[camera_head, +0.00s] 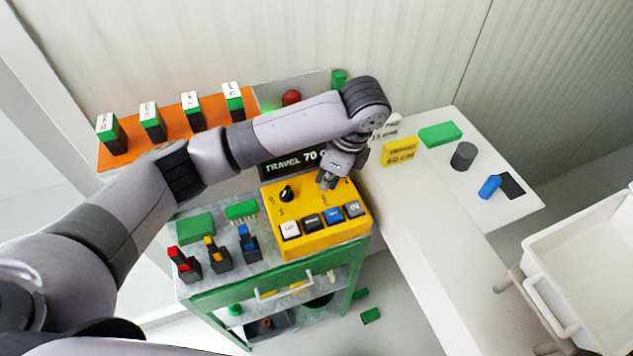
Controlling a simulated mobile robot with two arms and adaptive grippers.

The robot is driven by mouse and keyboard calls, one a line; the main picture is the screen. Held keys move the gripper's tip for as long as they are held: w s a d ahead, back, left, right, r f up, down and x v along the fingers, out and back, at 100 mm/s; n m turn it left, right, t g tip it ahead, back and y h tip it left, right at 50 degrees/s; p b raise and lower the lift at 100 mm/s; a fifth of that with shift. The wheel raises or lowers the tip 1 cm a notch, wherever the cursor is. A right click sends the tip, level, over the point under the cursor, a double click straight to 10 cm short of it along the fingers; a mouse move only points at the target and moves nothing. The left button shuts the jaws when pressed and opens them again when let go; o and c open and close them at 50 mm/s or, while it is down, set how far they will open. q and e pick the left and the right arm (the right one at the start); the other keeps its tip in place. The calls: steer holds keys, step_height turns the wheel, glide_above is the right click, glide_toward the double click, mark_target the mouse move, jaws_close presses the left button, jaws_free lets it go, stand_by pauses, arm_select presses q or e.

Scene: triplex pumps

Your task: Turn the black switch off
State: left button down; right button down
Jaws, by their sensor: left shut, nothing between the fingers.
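A yellow control box (302,252) stands on the green-framed cart. A black rotary switch (287,194) sits on the left of its sloped top. A row of square buttons, white, black, blue and grey, runs along the front of that top. My left gripper (326,184) is shut and empty, pointing down at the upper right part of the box top, to the right of the black switch. It hides the surface under its fingertips, and I cannot tell whether it touches the box. My right gripper is not in view.
A dark sign reading "TRAVEL 70" (284,165) stands behind the box. Red, yellow and blue-topped black pieces (219,256) stand on the cart's left. An orange shelf (176,142) holds several green-and-black blocks. A white table (400,210) is right; a white bin (590,258) stands beyond.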

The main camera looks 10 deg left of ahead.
mark_target(296, 205)
arm_select(q)
steer(key=p+x, duration=0.1)
steer(key=x, duration=0.4)
steer(key=p+x, duration=0.1)
steer(key=x, duration=0.4)
steer(key=shift+s+a+p, duration=0.15)
steer(key=shift+a+p, duration=0.1)
steer(key=shift+p, duration=0.15)
steer(key=a, duration=0.1)
steer(key=a+p, duration=0.1)
steer(key=shift+w+a+r+p, duration=0.2)
steer(key=shift+a+p, duration=0.1)
steer(key=shift+a+f, duration=0.2)
steer(key=shift+a, duration=0.5)
steer(key=shift+w+d, duration=0.1)
